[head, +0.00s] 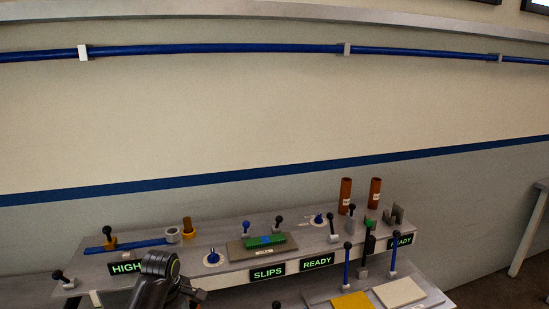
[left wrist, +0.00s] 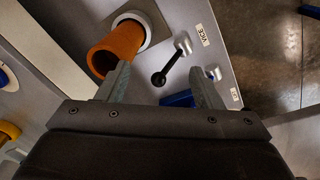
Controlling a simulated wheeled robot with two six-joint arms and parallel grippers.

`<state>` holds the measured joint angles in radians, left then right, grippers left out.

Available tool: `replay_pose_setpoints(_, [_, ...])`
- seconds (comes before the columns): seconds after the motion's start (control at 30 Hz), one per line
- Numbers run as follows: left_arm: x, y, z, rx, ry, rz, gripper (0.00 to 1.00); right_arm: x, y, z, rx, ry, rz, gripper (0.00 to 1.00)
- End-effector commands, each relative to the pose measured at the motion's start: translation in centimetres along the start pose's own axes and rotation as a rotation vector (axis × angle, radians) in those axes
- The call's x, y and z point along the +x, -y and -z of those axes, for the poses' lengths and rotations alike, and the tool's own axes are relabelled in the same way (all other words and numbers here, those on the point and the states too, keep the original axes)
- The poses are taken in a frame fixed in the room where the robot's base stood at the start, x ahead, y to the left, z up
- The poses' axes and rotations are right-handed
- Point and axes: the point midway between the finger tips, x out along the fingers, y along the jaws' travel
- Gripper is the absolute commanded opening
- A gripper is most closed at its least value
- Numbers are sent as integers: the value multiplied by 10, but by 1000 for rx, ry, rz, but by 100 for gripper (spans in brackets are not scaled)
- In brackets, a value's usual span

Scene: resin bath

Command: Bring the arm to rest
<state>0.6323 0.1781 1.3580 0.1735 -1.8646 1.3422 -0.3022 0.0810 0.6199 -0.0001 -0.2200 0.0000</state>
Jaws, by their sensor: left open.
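My left arm (head: 160,275) comes in at the bottom left of the head view, in front of the bench; its jaws cannot be made out clearly there. In the left wrist view my left gripper (left wrist: 158,78) is open, with its two grey fingers apart and nothing held between them. An orange-brown tube (left wrist: 118,48) in a pale ring shows beyond the left finger; I cannot tell how far off it is. A black ball-headed lever (left wrist: 170,66) on a pale block shows beyond the gap between the fingers. My right gripper is not in view.
The grey bench (head: 215,222) carries several small levers, a blue bar (head: 130,245), a green block (head: 265,240) and two upright brown tubes (head: 345,196) (head: 375,192). A lower shelf at right holds a yellow plate (head: 351,301) and a pale plate (head: 399,292). Bare floor (left wrist: 275,50) shows beyond the bench edge.

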Motion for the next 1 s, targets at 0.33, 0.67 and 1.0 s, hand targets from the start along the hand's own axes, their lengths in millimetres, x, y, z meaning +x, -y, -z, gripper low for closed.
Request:
replay_pose_setpoints(0.33, [61, 125, -20, 394, -54, -48, 60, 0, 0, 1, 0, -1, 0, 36])
replay_pose_setpoints(0.67, [60, 254, -47, 780, -146, -64, 60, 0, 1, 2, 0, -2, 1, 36])
replay_pose_setpoints(1.0, [26, 335, -66, 1051, -228, -40, 60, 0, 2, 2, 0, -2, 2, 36])
